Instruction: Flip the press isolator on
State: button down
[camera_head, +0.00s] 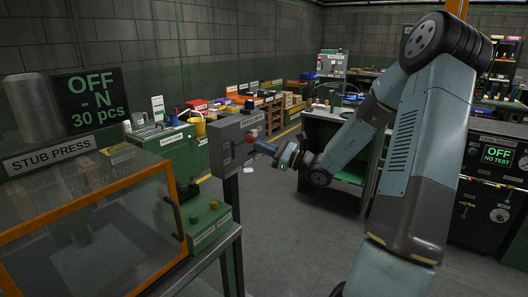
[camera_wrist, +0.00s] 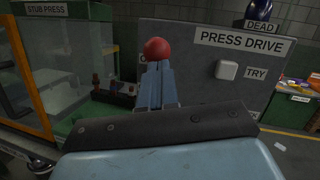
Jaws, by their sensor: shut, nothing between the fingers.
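The press isolator is a grey box (camera_head: 222,146) on a post, right of the stub press; its face, labelled PRESS DRIVE, also fills the right of the wrist view (camera_wrist: 205,95). A red ball knob (camera_head: 251,136) stands out from the box's face. In the wrist view the red ball (camera_wrist: 157,48) shows just beyond my fingertips. My gripper (camera_head: 263,147) is shut and empty, its fingers (camera_wrist: 157,75) pointing at the box close to the knob. I cannot tell whether they touch it. The lever behind the ball is mostly hidden by the fingers.
The stub press (camera_head: 85,235) has an orange-framed clear guard, and its display (camera_head: 91,100) reads OFF. A white button (camera_wrist: 227,70) marked TRY is on the isolator box, beneath a DEAD label (camera_wrist: 261,25).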

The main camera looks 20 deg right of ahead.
jog(key=shift+w+a+r, duration=0.1)
jog(key=shift+r, duration=0.15)
dwell(0.4)
jog(key=w+f+v, duration=0.1)
jog(key=v, duration=1.2)
jog(key=shift+d+f, duration=0.25)
jog(key=shift+f, duration=0.2)
jog(key=shift+s, duration=0.1)
